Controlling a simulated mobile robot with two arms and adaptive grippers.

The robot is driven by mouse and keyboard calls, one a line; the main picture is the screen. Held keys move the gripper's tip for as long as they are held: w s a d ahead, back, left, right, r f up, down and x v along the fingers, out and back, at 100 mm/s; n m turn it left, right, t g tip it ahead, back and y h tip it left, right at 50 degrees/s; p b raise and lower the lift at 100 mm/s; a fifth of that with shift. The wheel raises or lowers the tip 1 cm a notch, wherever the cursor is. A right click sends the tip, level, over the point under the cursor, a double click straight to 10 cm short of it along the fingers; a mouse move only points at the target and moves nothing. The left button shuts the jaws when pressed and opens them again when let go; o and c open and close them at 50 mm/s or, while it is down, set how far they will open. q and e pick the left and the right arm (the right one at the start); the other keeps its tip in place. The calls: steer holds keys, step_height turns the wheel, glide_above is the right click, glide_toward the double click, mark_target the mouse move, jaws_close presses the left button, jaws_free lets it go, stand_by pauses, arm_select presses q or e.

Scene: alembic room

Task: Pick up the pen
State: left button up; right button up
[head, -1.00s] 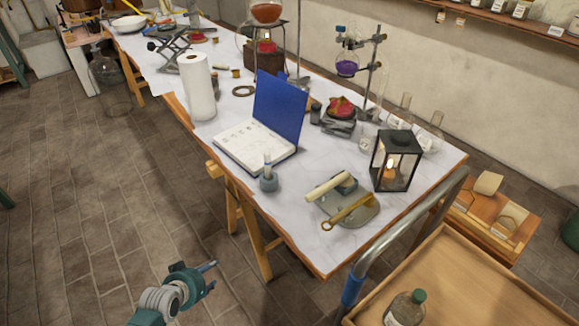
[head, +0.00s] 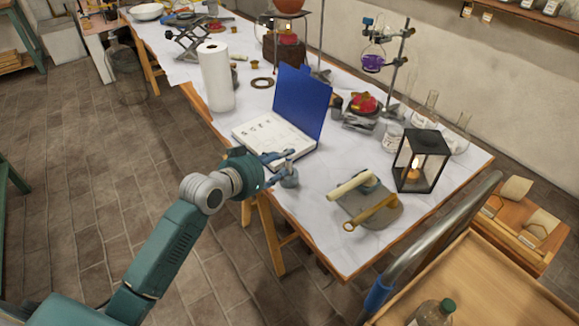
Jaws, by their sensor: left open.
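One finger lies behind or beside the pen's top. I cannot tell whether the fingers touch it. My right gripper is not in view.
The notebook (head: 269,133) with a raised blue cover stands just behind. A paper roll (head: 217,80) is to its left. A grey board (head: 379,215) with a rolled paper and a brass-coloured tool is to the right, near a lantern (head: 420,163). A wooden cart (head: 500,285) stands at the lower right.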

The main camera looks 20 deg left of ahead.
mark_target(289, 162)
arm_select(q)
steer(key=x, duration=0.3)
steer(key=f+x, duration=0.1)
steer(key=x, duration=0.1)
steer(key=shift+s+d, duration=0.3)
steer(key=c, duration=1)
